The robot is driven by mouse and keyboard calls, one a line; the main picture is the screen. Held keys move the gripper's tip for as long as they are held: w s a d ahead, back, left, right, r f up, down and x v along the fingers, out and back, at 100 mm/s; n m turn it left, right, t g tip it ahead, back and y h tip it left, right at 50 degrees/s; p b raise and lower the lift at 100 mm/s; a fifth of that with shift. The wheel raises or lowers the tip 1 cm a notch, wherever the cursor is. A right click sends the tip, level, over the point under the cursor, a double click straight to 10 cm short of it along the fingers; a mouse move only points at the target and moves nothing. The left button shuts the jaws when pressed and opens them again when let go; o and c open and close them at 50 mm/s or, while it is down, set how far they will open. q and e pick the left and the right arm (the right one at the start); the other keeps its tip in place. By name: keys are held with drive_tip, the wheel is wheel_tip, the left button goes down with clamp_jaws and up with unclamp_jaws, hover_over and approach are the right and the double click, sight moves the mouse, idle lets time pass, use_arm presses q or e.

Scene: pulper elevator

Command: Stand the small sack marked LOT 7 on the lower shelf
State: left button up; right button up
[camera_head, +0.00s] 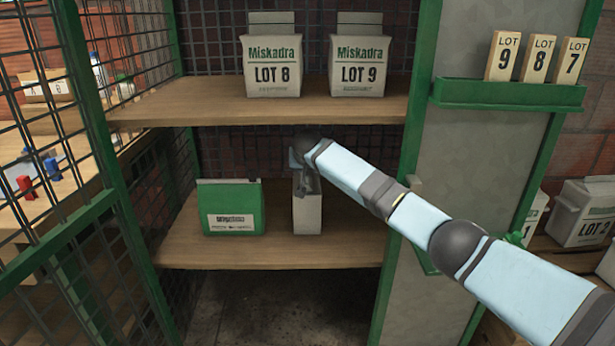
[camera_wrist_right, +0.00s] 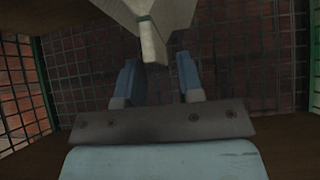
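A small pale sack (camera_head: 307,213) is upright on the lower shelf (camera_head: 335,248), seen narrow side on, so no lot marking on it is readable. Its top is partly hidden by my right gripper (camera_head: 305,168), which reaches in from the right just above it. In the right wrist view the pale sack (camera_wrist_right: 155,42) hangs into the picture from the top. There the two fingers of my right gripper (camera_wrist_right: 158,82) are spread apart, with gaps on both sides of the sack's narrow end. My left gripper is in neither view.
A green bag (camera_head: 231,210) stands left of the sack. Sacks LOT 8 (camera_head: 271,68) and LOT 9 (camera_head: 357,68) stand on the upper shelf (camera_head: 190,103), above my right gripper. A green-edged post (camera_head: 405,150) bounds the shelves at right, wire mesh (camera_head: 120,55) at left.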

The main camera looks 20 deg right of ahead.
drive_tip(key=p+v, duration=0.1)
drive_tip(key=v, duration=0.3)
drive_tip(key=shift+r+p, duration=0.15)
drive_tip(key=shift+p, duration=0.25)
use_arm(q)
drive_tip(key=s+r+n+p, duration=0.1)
drive_tip(key=p, duration=0.1)
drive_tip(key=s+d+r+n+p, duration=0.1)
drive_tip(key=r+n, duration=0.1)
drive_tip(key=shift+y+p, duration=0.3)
drive_tip(key=shift+p, duration=0.05)
use_arm(e)
drive_tip(key=s+a, duration=0.3)
drive_tip(key=s, duration=0.8)
drive_tip(key=shift+f, duration=0.4)
drive_tip(key=shift+a, duration=0.1)
